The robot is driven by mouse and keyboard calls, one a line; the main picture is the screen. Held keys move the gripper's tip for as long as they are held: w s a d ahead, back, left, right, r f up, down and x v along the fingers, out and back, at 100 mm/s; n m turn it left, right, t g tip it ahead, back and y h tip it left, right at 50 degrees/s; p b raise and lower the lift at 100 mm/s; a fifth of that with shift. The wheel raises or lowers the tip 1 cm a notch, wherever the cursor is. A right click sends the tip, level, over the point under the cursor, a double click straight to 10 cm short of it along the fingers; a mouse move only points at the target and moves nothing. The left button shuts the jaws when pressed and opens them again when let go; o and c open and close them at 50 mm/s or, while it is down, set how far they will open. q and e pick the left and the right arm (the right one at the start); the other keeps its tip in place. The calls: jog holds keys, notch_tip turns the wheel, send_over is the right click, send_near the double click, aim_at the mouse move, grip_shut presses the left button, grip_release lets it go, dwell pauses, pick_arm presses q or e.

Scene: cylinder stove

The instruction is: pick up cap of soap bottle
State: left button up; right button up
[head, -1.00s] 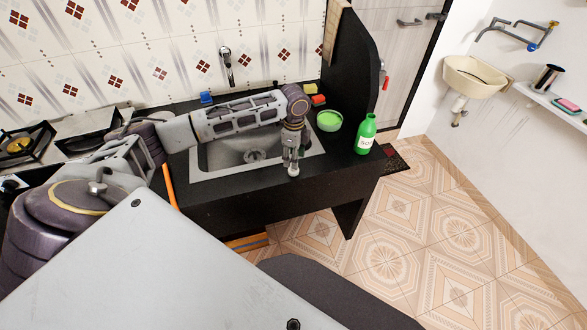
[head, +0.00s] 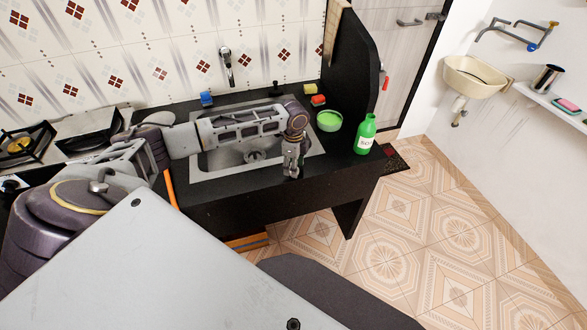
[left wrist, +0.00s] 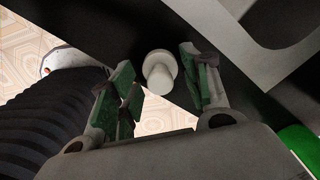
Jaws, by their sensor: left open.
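The white cap (left wrist: 158,72) shows in the left wrist view, round-topped with a narrower neck, at the edge of the black counter. My left gripper (left wrist: 156,62) is open, with its green-padded fingers on either side of the cap and a gap on each side. In the head view my left gripper (head: 291,169) points down at the counter's front edge, right of the sink, and largely hides the cap. The green soap bottle (head: 366,135) stands upright without a cap near the counter's right end. My right gripper is not in view.
A green bowl (head: 329,121) sits left of the bottle. The sink (head: 215,172) lies under my left forearm. Red, yellow and blue items stand along the back of the counter. A black side panel (head: 352,70) rises at the back right.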

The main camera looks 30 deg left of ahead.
pick_arm(q)
jog(key=c, duration=0.8)
jog(key=shift+c, duration=0.4)
jog(key=shift+r, duration=0.1)
jog(key=shift+r, duration=4.9)
